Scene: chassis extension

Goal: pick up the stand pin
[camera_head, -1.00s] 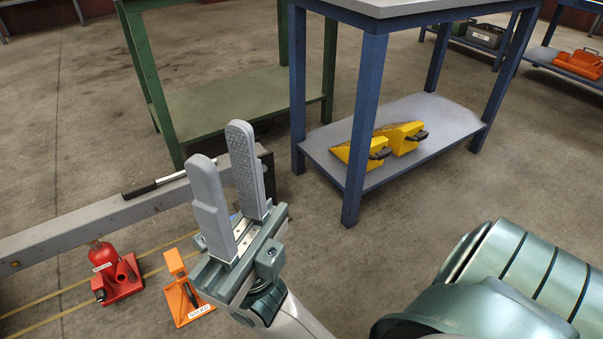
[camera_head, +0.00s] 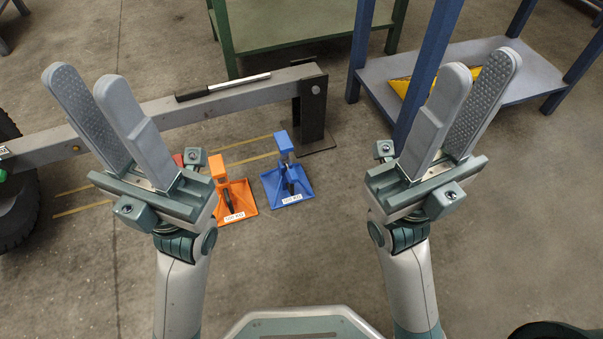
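An orange stand (camera_head: 235,200) and a blue stand (camera_head: 287,184) are on the floor, each with a flat base, an upright post and a dark pin-like part. The dark part shows on the orange stand (camera_head: 228,199) and on the blue stand (camera_head: 290,184); I cannot tell which piece is the stand pin. My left gripper (camera_head: 82,80) is open and empty, pointing up in front of the beam, left of the stands. Its body hides part of the orange stand's left side. My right gripper (camera_head: 480,68) is open and empty, right of the stands.
A grey beam (camera_head: 225,104) crosses behind the stands and ends at a dark post (camera_head: 313,108). A black and silver rod (camera_head: 222,87) lies on it. A green table (camera_head: 270,20) and a blue table (camera_head: 540,75) stand behind. A tire (camera_head: 15,195) is at left.

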